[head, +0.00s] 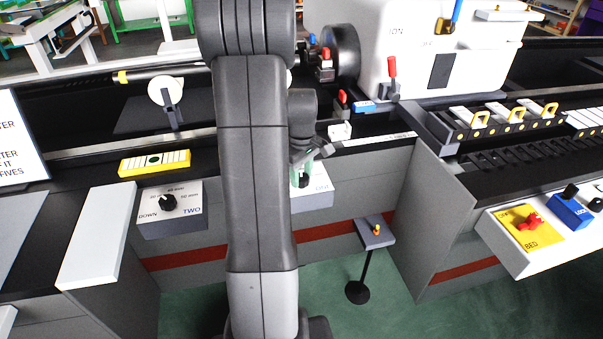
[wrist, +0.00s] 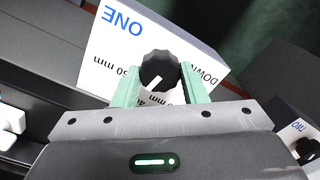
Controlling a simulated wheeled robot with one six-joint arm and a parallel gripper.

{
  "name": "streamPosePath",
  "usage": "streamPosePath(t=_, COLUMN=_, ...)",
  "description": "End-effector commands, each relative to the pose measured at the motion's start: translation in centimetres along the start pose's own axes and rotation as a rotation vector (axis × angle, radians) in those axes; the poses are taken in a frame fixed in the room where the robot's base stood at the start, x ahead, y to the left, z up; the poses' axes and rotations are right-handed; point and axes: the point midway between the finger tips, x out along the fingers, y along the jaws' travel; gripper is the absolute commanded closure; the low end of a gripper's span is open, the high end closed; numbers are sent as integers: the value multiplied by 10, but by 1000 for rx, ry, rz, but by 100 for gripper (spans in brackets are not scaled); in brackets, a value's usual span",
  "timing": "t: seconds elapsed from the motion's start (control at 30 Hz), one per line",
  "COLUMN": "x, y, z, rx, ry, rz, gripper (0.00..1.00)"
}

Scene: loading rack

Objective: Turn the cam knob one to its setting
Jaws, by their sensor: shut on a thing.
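Cam knob one is a black fluted knob (wrist: 159,70) with a white pointer line, on a white panel (wrist: 115,45) marked ONE in blue. In the wrist view my gripper (wrist: 160,88) has its two green fingers on either side of the knob, shut on it. The pointer line aims down and slightly left in that view, toward the gripper. Part of the scale text is hidden by the fingers; DOWN and a mm mark show.
Panel TWO with its black knob (head: 168,203) is left of my arm. A yellow block (head: 154,163) lies above it. A small stand with an orange knob (head: 376,231) is at right. A yellow BED panel (head: 531,227) is at far right.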

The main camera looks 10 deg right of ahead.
Motion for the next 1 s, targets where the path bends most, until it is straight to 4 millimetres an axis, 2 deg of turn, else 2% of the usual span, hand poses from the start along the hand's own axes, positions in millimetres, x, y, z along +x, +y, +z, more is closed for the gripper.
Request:
streamPosePath(t=0.3, x=-1, y=1, z=0, rx=0, ry=1, rz=3, gripper=84)
streamPosePath(t=0.33, x=-1, y=1, z=0, rx=0, ry=1, rz=3, gripper=55)
streamPosePath(t=0.4, x=-1, y=1, z=0, rx=-1, ry=1, rz=2, gripper=42)
streamPosePath(t=0.43, x=-1, y=1, z=0, rx=-1, ry=1, rz=2, gripper=39)
streamPosePath(t=0.77, x=-4, y=0, z=0, rx=-1, ry=2, rz=2, gripper=39)
streamPosePath(t=0.87, x=-15, y=1, z=0, rx=-1, ry=2, rz=3, gripper=39)
streamPosePath(t=1.0, x=-43, y=1, z=-1, rx=-1, ry=4, rz=5, gripper=39)
